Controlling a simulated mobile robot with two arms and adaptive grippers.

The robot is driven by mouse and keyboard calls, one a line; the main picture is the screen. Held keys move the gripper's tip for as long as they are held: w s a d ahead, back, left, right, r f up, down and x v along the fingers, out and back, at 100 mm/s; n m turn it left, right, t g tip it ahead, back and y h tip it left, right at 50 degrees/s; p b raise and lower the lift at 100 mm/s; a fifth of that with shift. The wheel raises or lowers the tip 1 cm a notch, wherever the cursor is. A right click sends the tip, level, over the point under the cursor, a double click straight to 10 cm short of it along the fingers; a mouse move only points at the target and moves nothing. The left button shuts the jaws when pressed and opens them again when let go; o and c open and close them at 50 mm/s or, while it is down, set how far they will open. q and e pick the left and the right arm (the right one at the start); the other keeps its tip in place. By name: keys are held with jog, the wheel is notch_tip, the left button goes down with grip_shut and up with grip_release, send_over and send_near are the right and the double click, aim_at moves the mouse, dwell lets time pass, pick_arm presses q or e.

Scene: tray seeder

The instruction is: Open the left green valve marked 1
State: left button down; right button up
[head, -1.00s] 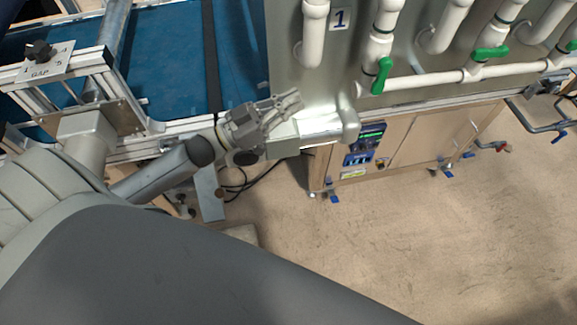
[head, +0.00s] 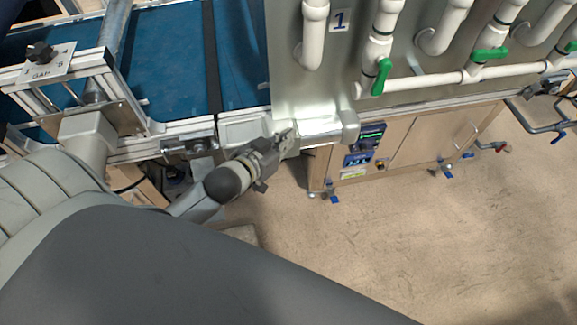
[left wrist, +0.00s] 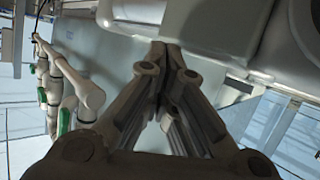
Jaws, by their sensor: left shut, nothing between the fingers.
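The green valve handle (head: 381,76) near the plate marked 1 (head: 340,20) sits on a white vertical pipe on the grey panel. It stands nearly upright, slightly tilted, in the head view. In the left wrist view a green handle (left wrist: 64,120) shows on the white pipes at the left, but I cannot tell for sure which valve it is. My left gripper (head: 288,135) is below and left of the valve, clearly apart from it, beside the panel's lower corner. In the left wrist view its fingertips (left wrist: 164,46) meet with nothing between them. My right gripper is not in view.
Another green valve (head: 489,54) sits to the right on the white pipes. A metal ledge (head: 322,131) juts out at the panel's lower left corner, close to my left gripper. A blue conveyor belt (head: 165,60) lies at the left. The floor at the lower right is clear.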

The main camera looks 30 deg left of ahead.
pick_arm(q)
jog(key=s+f+n+g+y+p, duration=0.15)
jog(key=s+f, duration=0.25)
jog(key=f, duration=0.8)
jog(key=s+f+n+g+p, duration=0.1)
jog(key=s+f+n+g, duration=0.25)
jog(key=f, duration=0.75)
jog(key=s+f+m+g, duration=0.2)
jog(key=s+f, duration=0.4)
jog(key=s, duration=0.4)
jog(key=s+f+m+g, duration=0.2)
jog(key=s+f+g, duration=0.1)
jog(key=s+f, duration=0.4)
jog(key=s+f+m+g, duration=0.2)
jog(key=s+f, duration=0.5)
jog(key=s, duration=0.7)
jog(key=shift+a+m+g+y, duration=0.3)
jog(key=shift+y, duration=0.15)
